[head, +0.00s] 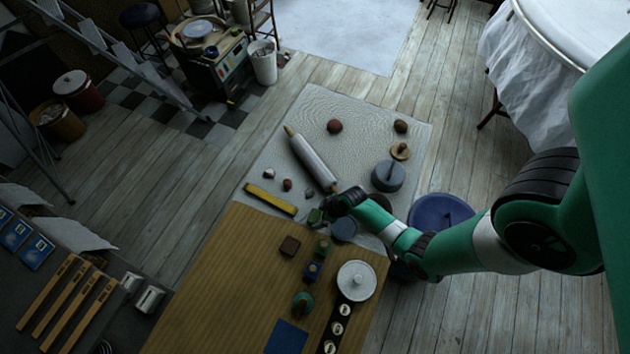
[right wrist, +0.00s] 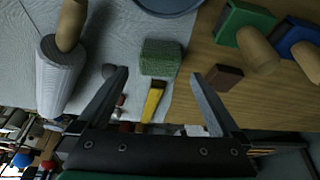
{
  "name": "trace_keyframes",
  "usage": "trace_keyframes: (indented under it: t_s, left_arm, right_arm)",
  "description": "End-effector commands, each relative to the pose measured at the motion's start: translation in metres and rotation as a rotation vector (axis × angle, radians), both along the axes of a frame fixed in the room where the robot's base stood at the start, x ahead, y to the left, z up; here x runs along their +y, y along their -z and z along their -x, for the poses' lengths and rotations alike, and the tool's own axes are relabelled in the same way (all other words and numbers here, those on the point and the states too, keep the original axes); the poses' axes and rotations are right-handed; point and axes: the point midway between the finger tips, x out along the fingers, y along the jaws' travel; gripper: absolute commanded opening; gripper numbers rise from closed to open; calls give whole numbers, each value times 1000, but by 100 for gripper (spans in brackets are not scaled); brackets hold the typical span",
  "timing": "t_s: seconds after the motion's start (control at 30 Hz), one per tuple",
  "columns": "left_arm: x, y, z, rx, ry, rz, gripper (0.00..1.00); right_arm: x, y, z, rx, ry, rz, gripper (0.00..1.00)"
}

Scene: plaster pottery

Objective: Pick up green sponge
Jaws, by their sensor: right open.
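The green sponge (head: 315,216) lies at the border of the pale cloth and the wooden board. In the right wrist view the sponge (right wrist: 160,57) is a rough green block, just beyond the fingertips and centred between them. My right gripper (head: 334,206) is over this spot in the head view and partly hides the area. In the right wrist view my right gripper (right wrist: 160,74) is open, with one finger on each side and nothing held. Whether the fingers are at the sponge's height is hard to tell. My left gripper is not in view.
A yellow bar (head: 270,199) lies left of the sponge. A rolling pin (head: 315,160) lies on the pale cloth (head: 350,105). A brown block (head: 290,246) and green and blue handled blocks (head: 312,270) stand on the board (head: 225,290). A grey-blue round dish (head: 343,229) is close by.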

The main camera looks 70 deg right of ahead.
Motion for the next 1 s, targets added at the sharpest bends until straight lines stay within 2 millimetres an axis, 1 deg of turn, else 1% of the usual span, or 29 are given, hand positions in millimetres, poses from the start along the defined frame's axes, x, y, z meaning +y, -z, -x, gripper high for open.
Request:
trace_keyframes:
  t_s: [0.03,0.1,0.17,0.37,0.5,0.73,0.77,0.8,0.87,1.0]
  left_arm:
    - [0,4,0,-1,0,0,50]
    - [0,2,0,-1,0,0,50]
    - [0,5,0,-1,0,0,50]
    - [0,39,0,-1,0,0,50]
    - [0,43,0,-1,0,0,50]
    - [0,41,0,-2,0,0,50]
    - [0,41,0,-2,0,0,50]
    - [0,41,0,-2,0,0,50]
    - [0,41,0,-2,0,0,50]
    - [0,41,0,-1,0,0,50]
  right_arm:
    - [0,4,-1,0,-1,0,100]
    - [0,2,-2,0,-1,0,100]
    - [0,5,-2,0,-1,0,100]
    - [-2,37,-14,0,-2,1,100]
    - [-2,49,-21,1,-2,1,100]
    - [-3,49,-22,0,-1,0,100]
    - [-3,49,-22,0,-1,0,98]
    - [-3,49,-22,0,-1,0,91]
    - [-3,49,-22,0,-1,0,80]
    - [-3,49,-22,0,-1,0,55]
